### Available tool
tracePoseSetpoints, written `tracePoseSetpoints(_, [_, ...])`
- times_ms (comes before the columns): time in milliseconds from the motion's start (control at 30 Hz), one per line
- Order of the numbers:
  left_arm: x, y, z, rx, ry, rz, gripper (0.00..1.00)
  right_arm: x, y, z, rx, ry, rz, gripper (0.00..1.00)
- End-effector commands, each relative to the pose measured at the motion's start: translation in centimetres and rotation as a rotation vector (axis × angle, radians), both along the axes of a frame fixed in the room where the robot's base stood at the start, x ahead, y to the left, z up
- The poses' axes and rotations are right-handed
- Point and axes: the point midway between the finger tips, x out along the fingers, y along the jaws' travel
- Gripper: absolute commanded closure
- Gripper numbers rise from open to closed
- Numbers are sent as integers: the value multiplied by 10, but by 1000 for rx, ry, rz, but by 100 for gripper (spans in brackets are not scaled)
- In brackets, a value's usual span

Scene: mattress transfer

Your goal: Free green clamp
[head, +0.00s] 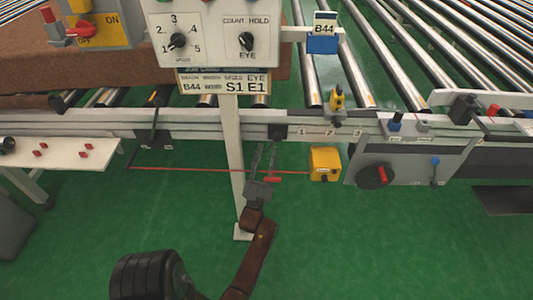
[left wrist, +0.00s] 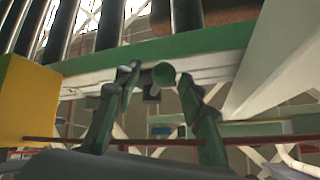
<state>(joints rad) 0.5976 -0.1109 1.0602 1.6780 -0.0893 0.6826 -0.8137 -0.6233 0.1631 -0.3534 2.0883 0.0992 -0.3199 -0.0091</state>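My left gripper (head: 266,147) points up at the conveyor's side rail from below, with its two fingers apart. In the left wrist view the fingers (left wrist: 160,84) stand on either side of a small round green piece (left wrist: 163,74) under the rail, possibly the green clamp. I cannot tell whether they touch it. In the head view a dark block (head: 278,131) sits on the rail just above the fingertips; no green clamp can be made out there. My right gripper is not in view.
A red cord (head: 205,170) runs at the gripper's height to a yellow box (head: 325,163) at its right. A white post (head: 232,150) stands close on its left, carrying a control panel (head: 215,32). The green floor (head: 370,245) below is clear.

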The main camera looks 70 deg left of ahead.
Motion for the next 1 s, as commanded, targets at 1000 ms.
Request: tracePoseSetpoints(1000, [-32,-46,-50,0,1,1,63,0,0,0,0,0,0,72])
